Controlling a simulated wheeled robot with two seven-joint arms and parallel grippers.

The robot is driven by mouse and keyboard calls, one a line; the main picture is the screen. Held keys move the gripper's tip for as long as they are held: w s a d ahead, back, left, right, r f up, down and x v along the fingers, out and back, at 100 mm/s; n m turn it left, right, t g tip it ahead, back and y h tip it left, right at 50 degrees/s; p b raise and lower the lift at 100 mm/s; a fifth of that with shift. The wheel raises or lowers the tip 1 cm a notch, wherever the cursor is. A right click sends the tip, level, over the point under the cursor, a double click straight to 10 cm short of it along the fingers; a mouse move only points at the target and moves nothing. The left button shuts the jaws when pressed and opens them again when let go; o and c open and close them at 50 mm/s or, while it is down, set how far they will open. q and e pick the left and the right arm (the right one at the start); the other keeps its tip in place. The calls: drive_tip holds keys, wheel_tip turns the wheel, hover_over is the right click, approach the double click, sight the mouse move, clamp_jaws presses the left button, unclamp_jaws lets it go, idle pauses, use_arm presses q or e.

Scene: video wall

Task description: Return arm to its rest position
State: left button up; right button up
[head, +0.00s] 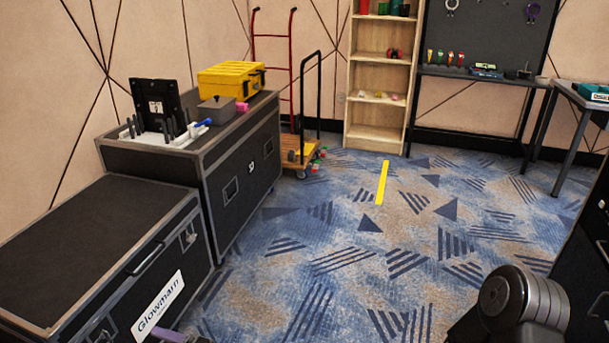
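A dark, rounded metal arm link of mine shows at the bottom right. No gripper fingers show on it. A small grey-purple piece shows at the bottom edge on the left, in front of the near black case; I cannot tell what it is. Neither of my grippers is in view, so I cannot see whether they are open or hold anything.
Two black flight cases stand at left, the near one (92,250) lower. The far one (242,185) bears a yellow toolbox (230,80) and a grey box (216,110). A hand truck (290,80), wooden shelf (373,138) and workbench (480,75) stand behind. The middle carpet is clear.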

use_arm(q)
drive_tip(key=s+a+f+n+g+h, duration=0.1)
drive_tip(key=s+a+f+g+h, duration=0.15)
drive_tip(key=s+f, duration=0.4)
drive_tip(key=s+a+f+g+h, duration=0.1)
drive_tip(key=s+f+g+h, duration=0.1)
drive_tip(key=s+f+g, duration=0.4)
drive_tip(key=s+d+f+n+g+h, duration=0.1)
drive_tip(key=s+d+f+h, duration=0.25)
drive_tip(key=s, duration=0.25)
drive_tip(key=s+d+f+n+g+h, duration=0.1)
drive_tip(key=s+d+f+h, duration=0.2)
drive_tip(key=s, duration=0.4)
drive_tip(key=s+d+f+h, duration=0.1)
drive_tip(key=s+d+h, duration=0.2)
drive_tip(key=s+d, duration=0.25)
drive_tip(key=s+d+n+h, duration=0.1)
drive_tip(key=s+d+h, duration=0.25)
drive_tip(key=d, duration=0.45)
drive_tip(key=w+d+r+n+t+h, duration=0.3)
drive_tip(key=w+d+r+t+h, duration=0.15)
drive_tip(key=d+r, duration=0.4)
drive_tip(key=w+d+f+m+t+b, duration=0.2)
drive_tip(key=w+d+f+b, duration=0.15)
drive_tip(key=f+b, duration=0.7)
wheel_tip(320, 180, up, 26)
drive_tip(key=p, duration=2.4)
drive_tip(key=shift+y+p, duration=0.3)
drive_tip(key=shift+p, duration=0.05)
